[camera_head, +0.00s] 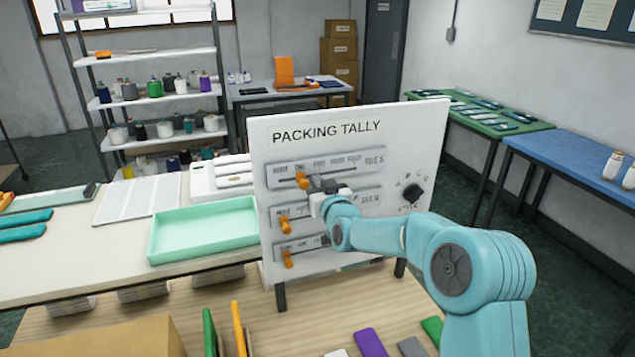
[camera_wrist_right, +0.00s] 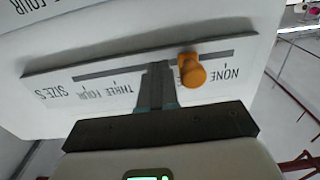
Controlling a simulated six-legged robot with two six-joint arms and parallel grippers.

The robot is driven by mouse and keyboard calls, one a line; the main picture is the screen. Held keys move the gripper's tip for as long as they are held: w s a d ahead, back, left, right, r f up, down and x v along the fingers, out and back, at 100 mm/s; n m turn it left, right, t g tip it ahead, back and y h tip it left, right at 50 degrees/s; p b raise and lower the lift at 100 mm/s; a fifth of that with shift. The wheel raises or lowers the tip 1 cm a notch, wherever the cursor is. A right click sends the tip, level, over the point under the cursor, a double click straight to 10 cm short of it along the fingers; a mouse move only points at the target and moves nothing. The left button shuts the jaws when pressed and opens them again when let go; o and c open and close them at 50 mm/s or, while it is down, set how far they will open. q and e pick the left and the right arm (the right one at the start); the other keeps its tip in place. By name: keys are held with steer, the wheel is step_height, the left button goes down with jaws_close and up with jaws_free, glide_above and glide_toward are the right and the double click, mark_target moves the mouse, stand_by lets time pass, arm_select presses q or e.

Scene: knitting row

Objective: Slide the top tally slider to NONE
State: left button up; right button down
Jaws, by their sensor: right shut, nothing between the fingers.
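The white PACKING TALLY board (camera_head: 400,135) stands upright on the bench, with several slider rows. The top slider's orange knob (camera_head: 303,180) is in its slot near the ONE mark; it also shows in the wrist view (camera_wrist_right: 193,72), short of the NONE label (camera_wrist_right: 226,75). My right gripper (camera_head: 317,185) is shut and empty at the top row, on the higher-number side of the knob. In the wrist view its fingertips (camera_wrist_right: 158,75) are close beside the knob; I cannot tell whether they touch. The fingers hide part of the labels. My left gripper is not in view.
The middle slider's orange knob (camera_head: 284,223) and the lower one (camera_head: 287,258) sit toward the left of their rows. A black dial (camera_head: 413,192) is at the board's right. A mint tray (camera_head: 205,229) lies left of the board.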

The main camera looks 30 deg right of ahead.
steer(key=shift+w+d, duration=0.1)
steer(key=shift+d, duration=0.05)
steer(key=shift+w, duration=0.1)
steer(key=shift+a, duration=0.25)
